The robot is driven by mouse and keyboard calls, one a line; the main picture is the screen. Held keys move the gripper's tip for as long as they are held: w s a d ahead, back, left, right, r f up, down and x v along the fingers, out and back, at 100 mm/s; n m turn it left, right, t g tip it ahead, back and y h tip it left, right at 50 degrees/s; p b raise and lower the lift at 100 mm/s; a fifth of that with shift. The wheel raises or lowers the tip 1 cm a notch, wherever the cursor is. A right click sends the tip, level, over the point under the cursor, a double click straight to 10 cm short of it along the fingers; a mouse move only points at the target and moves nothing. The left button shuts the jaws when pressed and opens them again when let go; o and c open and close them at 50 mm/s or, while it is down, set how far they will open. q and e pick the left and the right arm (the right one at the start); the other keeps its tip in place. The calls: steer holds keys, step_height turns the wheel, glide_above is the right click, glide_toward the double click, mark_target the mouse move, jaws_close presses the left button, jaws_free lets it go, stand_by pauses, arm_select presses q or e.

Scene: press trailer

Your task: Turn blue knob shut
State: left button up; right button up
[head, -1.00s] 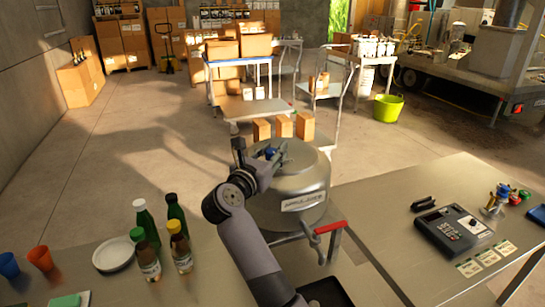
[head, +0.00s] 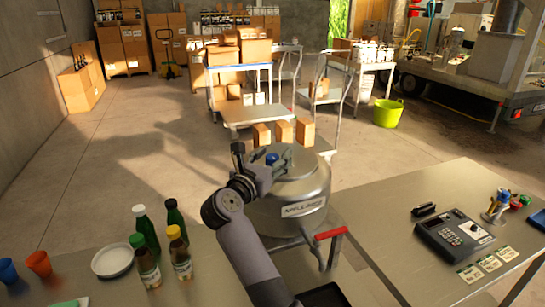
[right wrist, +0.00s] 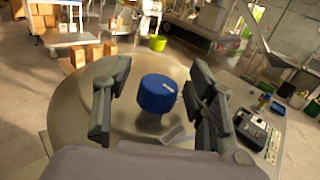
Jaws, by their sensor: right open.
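The blue knob (right wrist: 157,94) stands on top of the round metal tank (right wrist: 75,100). My right gripper (right wrist: 158,88) is open, with one finger on each side of the knob and a gap to both. In the head view the knob (head: 272,159) shows small beside the gripper (head: 277,158), on the tank (head: 301,190). My left gripper is not in view.
A red-handled lever (head: 330,234) sticks out at the tank's front. Bottles (head: 150,240) and a plate (head: 112,261) stand on the left table. A card terminal (head: 453,236) lies on the right table. Cardboard boxes (head: 283,132) stand behind the tank.

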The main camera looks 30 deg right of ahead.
mark_target(269, 160)
steer(key=shift+a, duration=0.1)
steer(key=v, duration=0.7)
steer(key=shift+s+a, duration=0.15)
stand_by(0.3)
